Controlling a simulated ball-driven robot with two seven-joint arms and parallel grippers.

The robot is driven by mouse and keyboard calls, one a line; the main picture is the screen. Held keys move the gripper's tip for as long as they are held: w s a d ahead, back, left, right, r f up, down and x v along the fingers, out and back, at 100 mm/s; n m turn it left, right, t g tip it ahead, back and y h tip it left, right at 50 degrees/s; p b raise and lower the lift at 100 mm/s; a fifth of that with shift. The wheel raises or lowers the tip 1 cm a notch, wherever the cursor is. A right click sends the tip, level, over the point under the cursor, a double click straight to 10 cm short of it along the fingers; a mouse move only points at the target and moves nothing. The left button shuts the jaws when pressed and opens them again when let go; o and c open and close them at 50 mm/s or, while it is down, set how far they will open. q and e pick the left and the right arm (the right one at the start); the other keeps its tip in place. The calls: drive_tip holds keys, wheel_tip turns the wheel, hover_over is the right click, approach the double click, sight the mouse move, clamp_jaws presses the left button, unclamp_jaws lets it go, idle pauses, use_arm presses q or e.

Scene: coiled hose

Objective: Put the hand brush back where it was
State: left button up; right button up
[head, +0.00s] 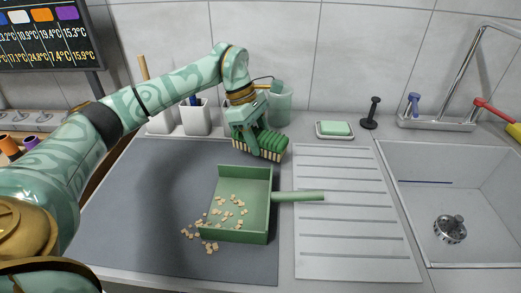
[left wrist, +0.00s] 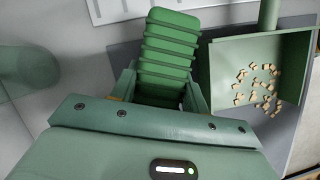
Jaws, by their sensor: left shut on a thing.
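The hand brush has a ribbed green back (head: 270,140) and pale bristles, and it shows close up in the left wrist view (left wrist: 168,50). My left gripper (head: 248,132) is shut on the hand brush, near the back edge of the grey mat, behind the dustpan. The bristles point down; I cannot tell whether they touch the surface. The green dustpan (head: 262,222) lies on the mat with its handle over the drainboard, and it also shows in the left wrist view (left wrist: 255,50). My right gripper is not in view.
Pale crumbs (head: 230,210) lie in the dustpan, and several lie on the mat (head: 140,200) beside it. White holders (head: 196,118) and a green cup (head: 280,106) stand along the wall. A soap dish (head: 335,134) sits behind the drainboard (head: 350,230). The sink (head: 455,190) is at the right.

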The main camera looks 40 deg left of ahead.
use_arm(q)
wheel_tip(320, 180, down, 4)
drive_tip(key=shift+w+r+b, duration=0.15)
drive_tip(key=shift+b, duration=0.55)
drive_tip(key=shift+r, duration=0.2)
drive_tip(key=o, duration=1)
drive_tip(key=shift+f, duration=0.15)
drive_tip(key=shift+c, duration=0.2)
drive_tip(key=shift+a+r, duration=0.15)
drive_tip(key=shift+r, duration=0.3)
drive_tip(key=p+v, duration=0.4)
drive_tip(key=v, duration=0.6)
drive_tip(key=shift+r, duration=0.2)
drive_tip(key=shift+a+r, duration=0.3)
drive_tip(key=shift+r, duration=0.1)
